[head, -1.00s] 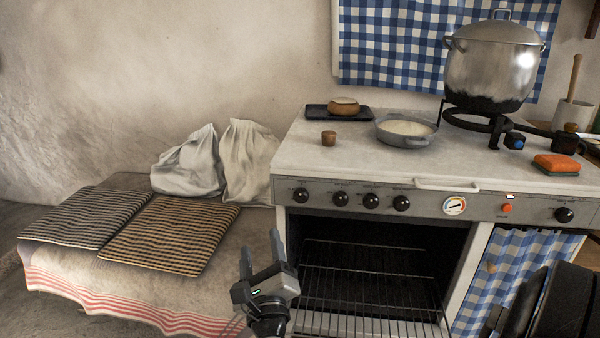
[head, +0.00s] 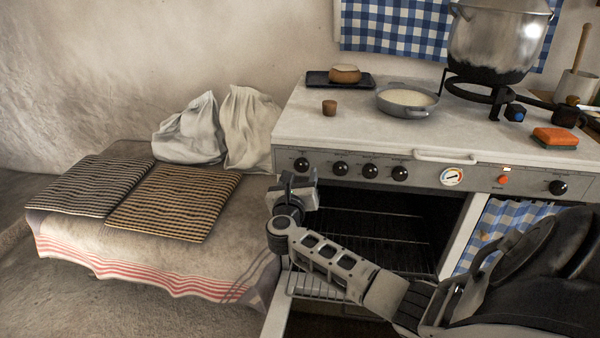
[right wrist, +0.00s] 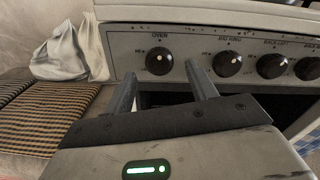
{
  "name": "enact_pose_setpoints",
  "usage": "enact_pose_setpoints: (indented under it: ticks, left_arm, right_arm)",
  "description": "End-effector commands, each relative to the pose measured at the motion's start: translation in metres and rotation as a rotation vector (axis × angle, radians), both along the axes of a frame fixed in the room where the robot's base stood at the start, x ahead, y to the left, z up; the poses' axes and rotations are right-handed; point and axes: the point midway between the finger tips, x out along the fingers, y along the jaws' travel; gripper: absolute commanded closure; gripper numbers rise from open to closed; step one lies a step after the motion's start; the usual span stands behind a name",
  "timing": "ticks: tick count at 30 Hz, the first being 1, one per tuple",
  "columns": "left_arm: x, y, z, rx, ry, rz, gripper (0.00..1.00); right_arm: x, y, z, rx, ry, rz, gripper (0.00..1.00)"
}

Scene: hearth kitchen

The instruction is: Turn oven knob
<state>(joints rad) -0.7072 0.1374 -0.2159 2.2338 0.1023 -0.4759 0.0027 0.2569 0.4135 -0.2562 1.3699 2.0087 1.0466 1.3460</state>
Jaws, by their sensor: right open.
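The oven knob (right wrist: 159,61) is the leftmost black knob under the label OVEN in the right wrist view. It also shows on the stove panel in the head view (head: 301,165). My right gripper (right wrist: 161,88) is open and empty, its two fingers pointing at the panel. The oven knob lies just beyond the fingertips and between them in the picture; it looks untouched. In the head view, my right gripper (head: 293,180) is just below and left of the knob, its fingers seen end-on. My left gripper is not in view.
Other black knobs (head: 340,169) sit to the right on the same panel. The oven cavity (head: 385,225) with wire racks is open below. A cushioned bench (head: 180,200) is at left.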

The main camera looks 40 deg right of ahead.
Motion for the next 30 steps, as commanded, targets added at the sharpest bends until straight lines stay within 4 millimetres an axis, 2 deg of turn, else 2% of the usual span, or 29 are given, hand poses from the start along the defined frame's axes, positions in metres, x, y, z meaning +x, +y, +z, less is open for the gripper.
enact_pose_setpoints:
  ticks: [6,16,17,21,22,30]
  left_arm:
    - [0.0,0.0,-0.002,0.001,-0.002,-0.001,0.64]
    - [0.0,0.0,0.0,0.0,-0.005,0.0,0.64]
    - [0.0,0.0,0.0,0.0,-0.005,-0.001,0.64]
    - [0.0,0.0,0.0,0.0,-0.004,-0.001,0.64]
    - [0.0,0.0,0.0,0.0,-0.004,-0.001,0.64]
    - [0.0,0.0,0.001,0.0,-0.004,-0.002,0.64]
  right_arm:
    - [0.015,-0.018,0.0,-0.002,0.0,0.001,0.43]
    - [0.017,-0.02,0.0,0.001,0.0,0.002,0.43]
    - [0.017,-0.02,0.0,0.001,0.0,0.002,0.46]
    - [0.017,-0.02,0.0,0.0,0.0,0.002,0.85]
    - [0.017,-0.02,0.0,0.0,0.0,0.002,0.88]
    - [0.017,-0.02,0.0,-0.009,0.014,0.002,0.88]
